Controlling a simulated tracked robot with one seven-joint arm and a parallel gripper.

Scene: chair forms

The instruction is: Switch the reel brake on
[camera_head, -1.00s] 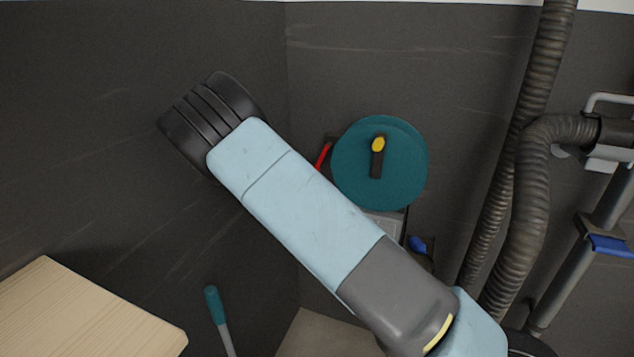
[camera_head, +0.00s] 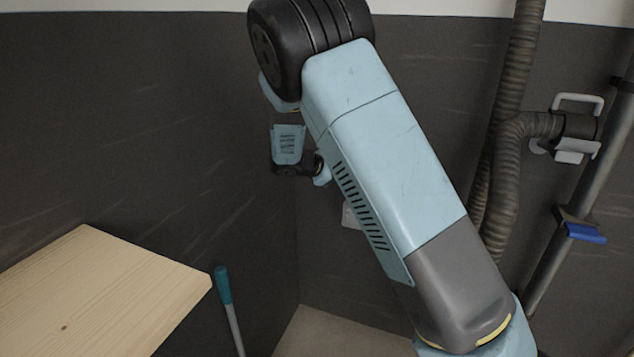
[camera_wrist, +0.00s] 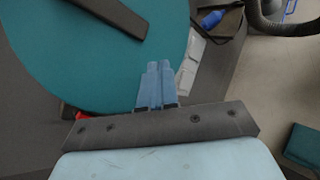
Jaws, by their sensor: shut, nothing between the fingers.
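The reel shows in the wrist view as a large teal disc (camera_wrist: 95,60) with a dark crank bar (camera_wrist: 112,14) across it. A small bit of red (camera_wrist: 82,116), which may be the brake lever, peeks out at the disc's lower edge, mostly hidden behind my gripper's mount. My gripper (camera_wrist: 158,66) is shut and empty, its pale blue fingers over the disc's right edge. I cannot tell whether they touch it. In the head view my arm hides the reel and the red lever.
A light grey box (camera_wrist: 192,62) and a blue knob (camera_wrist: 212,19) sit right of the disc. In the head view, ribbed hoses (camera_head: 507,165) and a pole with a blue clip (camera_head: 585,233) stand right. A wooden board (camera_head: 100,295) and a teal-handled tool (camera_head: 223,286) are left.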

